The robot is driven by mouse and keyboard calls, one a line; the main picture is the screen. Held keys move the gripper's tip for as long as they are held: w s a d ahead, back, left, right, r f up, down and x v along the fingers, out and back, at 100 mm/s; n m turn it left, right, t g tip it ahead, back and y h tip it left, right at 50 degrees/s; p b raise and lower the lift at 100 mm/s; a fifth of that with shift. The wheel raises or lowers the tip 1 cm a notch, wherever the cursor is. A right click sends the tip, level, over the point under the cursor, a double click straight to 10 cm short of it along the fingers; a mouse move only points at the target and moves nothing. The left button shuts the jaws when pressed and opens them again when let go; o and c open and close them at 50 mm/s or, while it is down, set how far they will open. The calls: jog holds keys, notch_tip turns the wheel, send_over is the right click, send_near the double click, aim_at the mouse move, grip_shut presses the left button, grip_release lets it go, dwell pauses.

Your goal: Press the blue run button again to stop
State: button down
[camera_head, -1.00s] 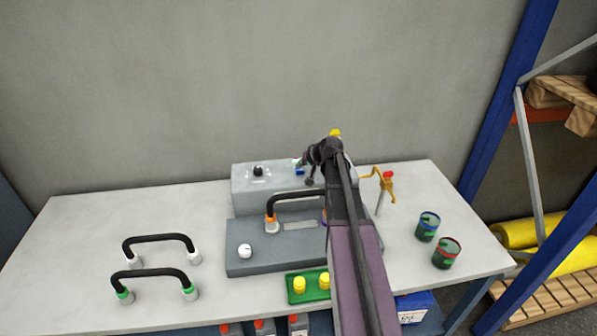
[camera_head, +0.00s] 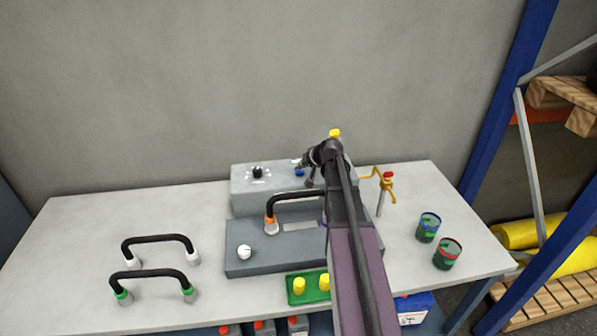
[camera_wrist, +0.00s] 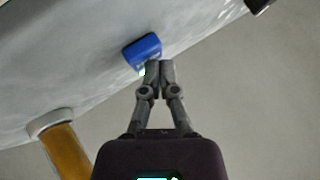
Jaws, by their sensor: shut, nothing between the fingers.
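In the wrist view the blue button (camera_wrist: 141,48) is a rounded block on a pale grey surface, just beyond my fingertips. My gripper (camera_wrist: 158,68) is shut and empty, its tips at the button's lower right edge. I cannot tell whether they touch it. In the head view my gripper (camera_head: 304,162) is small and partly hidden by my wrist.
A black knob (camera_head: 258,172) is on the box, left of the button. In front is a dark grey block with a black hose (camera_head: 290,196) and white knob (camera_head: 244,252). Two black hoses lie at left; two cups stand at right.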

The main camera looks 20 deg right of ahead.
jog(key=shift+f, duration=0.3)
jog(key=shift+s+a+f+b, duration=0.1)
jog(key=shift+s+f+b, duration=0.1)
jog(key=shift+s+b, duration=0.35)
dwell(1.0)
jog(key=shift+w+r, duration=0.15)
jog(key=shift+w, duration=0.1)
jog(key=shift+w+r+p, duration=0.3)
jog(key=shift+w+p, duration=0.2)
jog(key=shift+p, duration=0.1)
jog(key=shift+r, duration=0.3)
jog(key=shift+p, duration=0.3)
notch_tip(320, 180, up, 5)
jog(key=p, duration=0.5)
